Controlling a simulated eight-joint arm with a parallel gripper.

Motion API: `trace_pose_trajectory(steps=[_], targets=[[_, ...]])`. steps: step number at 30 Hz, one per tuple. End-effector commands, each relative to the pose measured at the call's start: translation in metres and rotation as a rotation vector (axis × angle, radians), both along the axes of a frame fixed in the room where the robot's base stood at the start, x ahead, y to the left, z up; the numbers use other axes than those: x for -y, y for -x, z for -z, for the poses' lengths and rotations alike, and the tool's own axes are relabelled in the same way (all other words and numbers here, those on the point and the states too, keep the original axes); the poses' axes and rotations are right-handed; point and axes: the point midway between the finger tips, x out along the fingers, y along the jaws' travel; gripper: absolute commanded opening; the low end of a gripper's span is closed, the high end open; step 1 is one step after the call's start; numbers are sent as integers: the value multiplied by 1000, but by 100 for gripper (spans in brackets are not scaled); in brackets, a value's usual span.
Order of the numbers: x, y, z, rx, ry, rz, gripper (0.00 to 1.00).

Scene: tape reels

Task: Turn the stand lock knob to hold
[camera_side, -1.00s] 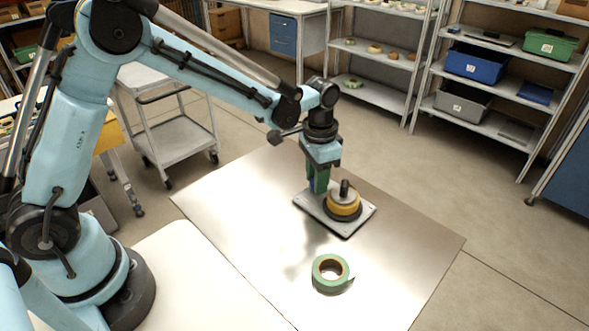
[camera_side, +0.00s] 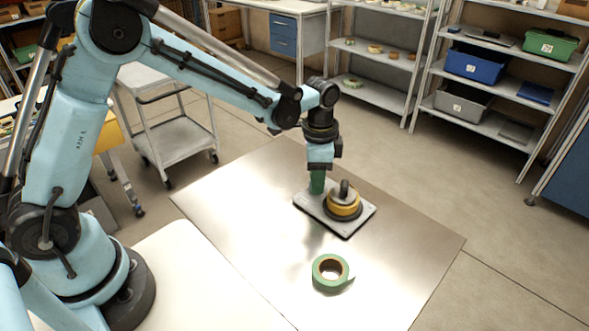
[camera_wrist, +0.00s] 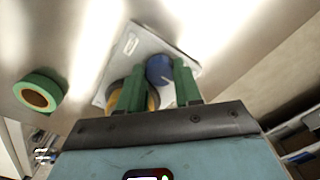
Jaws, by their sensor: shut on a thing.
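The stand is a grey plate (camera_side: 313,206) on the metal sheet. It carries a yellow tape reel (camera_side: 343,205) on a dark base with a dark upright post. In the wrist view the stand plate (camera_wrist: 128,58) has a small white label, and the round blue lock knob (camera_wrist: 159,69) sits on it beside the reel (camera_wrist: 121,99). My gripper (camera_side: 317,191) points down at the plate's back left part. Its green fingers (camera_wrist: 157,72) are shut on the blue knob, one on each side. The fingers hide part of the reel, and the knob is hidden in the side view.
A loose green tape roll (camera_side: 330,272) lies on the metal sheet (camera_side: 400,250) in front of the stand. It also shows at the left of the wrist view (camera_wrist: 39,92). The sheet is otherwise clear. A grey cart (camera_side: 180,138) and shelves stand behind.

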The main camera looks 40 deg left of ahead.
Motion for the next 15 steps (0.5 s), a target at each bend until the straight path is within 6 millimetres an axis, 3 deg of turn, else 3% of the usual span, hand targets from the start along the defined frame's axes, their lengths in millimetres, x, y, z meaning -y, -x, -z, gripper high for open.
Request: trace_pose_trajectory(steps=[5, 6, 8, 15], targets=[[-1, 0, 0, 1, -2, 0, 3], [-1, 0, 0, 1, -2, 0, 35], [-1, 0, 0, 1, -2, 0, 44], [0, 0, 0, 0, -1, -1, 44]])
